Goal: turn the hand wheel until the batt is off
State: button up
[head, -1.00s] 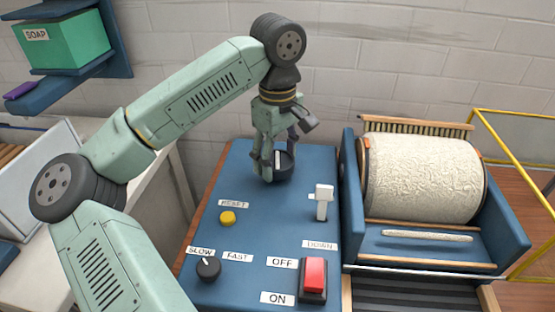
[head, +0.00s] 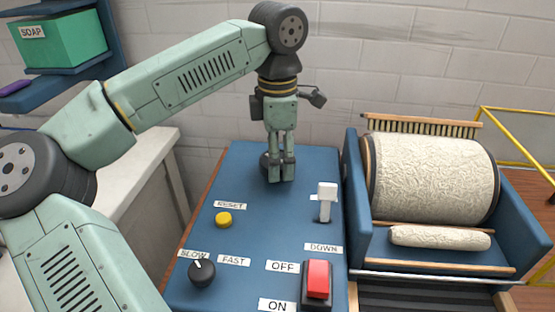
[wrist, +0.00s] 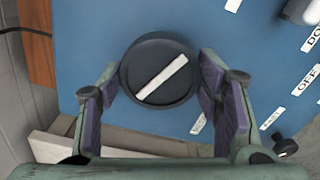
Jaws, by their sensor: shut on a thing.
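The hand wheel is a black round knob with a white bar across its top (wrist: 160,72), at the back of the blue panel. In the head view only a dark edge of it (head: 265,162) shows behind my fingers. My gripper (head: 281,178) points down and is shut on the wheel, one finger on each side in the wrist view. The white bar lies diagonally there. The cream batt (head: 432,178) covers the visible face of the drum at right. A thick cream roll (head: 440,238) lies along the front of the drum.
The blue panel (head: 255,235) carries a yellow RESET button (head: 223,220), a white lever (head: 326,200), a SLOW/FAST knob (head: 202,274) and a red OFF/ON switch (head: 317,280). A yellow frame (head: 520,150) stands at far right. A wall rises behind.

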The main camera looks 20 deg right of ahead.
jog(key=n+b, duration=0.1)
jog(key=n, duration=0.3)
jog(key=shift+n, duration=0.4)
jog(key=n+b, duration=0.1)
jog(key=n, duration=0.9)
jog(key=shift+n+b, duration=0.35)
jog(key=shift+n, duration=0.05)
jog(key=n, duration=0.4)
jog(key=shift+n, duration=0.4)
jog(key=o, duration=1.2)
jog(key=shift+c, duration=0.2)
